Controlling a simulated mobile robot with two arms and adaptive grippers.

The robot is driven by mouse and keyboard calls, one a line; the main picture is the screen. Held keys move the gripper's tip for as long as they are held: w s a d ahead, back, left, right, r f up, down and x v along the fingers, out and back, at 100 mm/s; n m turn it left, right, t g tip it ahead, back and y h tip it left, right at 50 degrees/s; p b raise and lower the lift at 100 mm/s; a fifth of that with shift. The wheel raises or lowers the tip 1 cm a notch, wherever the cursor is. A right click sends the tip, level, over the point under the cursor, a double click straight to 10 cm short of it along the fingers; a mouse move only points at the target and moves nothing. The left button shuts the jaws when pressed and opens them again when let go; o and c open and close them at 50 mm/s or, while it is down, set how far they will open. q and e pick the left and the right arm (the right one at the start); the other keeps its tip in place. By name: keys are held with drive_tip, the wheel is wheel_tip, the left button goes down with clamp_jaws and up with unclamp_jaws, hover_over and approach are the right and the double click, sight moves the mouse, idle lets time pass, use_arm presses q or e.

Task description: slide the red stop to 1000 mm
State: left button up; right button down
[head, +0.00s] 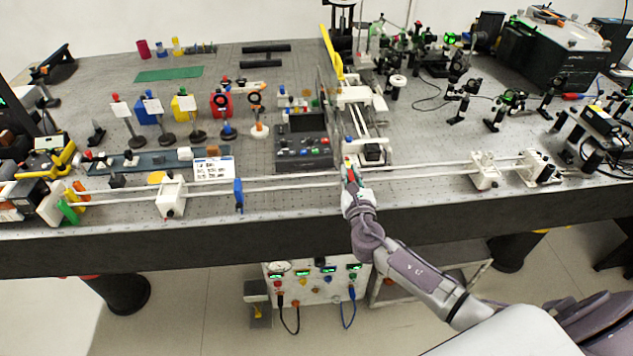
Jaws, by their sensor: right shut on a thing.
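A long white rail (290,184) runs left to right along the front of the bench. The red stop (350,174) shows as a small red patch near the middle of the rail, mostly hidden by my right gripper (350,187). The right gripper reaches in from the lower right and is shut on the red stop, with a bit of green beside it. A blue stop (239,195) stands on the rail to its left. A green piece (68,211) and an orange piece sit at the rail's left end. Scale numbers are too small to read. My left gripper is not in view.
White carriers straddle the rail at left (171,196) and right (485,170). A printed card (213,168) stands behind the rail. A dark control box (303,150) and a white slide unit (372,152) stand close behind the gripper. The rail right of the gripper is clear up to the right carrier.

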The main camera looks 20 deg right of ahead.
sight(429, 175)
drive_tip(key=s+d+b, duration=0.1)
drive_tip(key=d, duration=0.3)
drive_tip(key=s+d+b, duration=0.1)
drive_tip(key=d, duration=0.2)
drive_tip(key=s+d, duration=0.1)
drive_tip(key=d, duration=0.3)
drive_tip(key=shift+s+d+f+b, duration=0.15)
drive_tip(key=shift+d+f+b, duration=0.15)
drive_tip(key=shift+b, duration=0.1)
drive_tip(key=d+b, duration=0.1)
drive_tip(key=d, duration=0.1)
drive_tip(key=s+d+b, duration=0.1)
drive_tip(key=d, duration=0.2)
drive_tip(key=s+d+b, duration=0.1)
drive_tip(key=d, duration=0.2)
drive_tip(key=shift+s+r, duration=0.2)
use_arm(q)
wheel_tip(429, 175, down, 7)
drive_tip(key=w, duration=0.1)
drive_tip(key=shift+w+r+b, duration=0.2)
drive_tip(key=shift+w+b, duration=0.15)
use_arm(e)
drive_tip(key=shift+s+d+r, duration=0.1)
drive_tip(key=shift+s+d, duration=0.05)
drive_tip(key=shift+d, duration=0.55)
drive_tip(key=c, duration=1.1)
unclamp_jaws()
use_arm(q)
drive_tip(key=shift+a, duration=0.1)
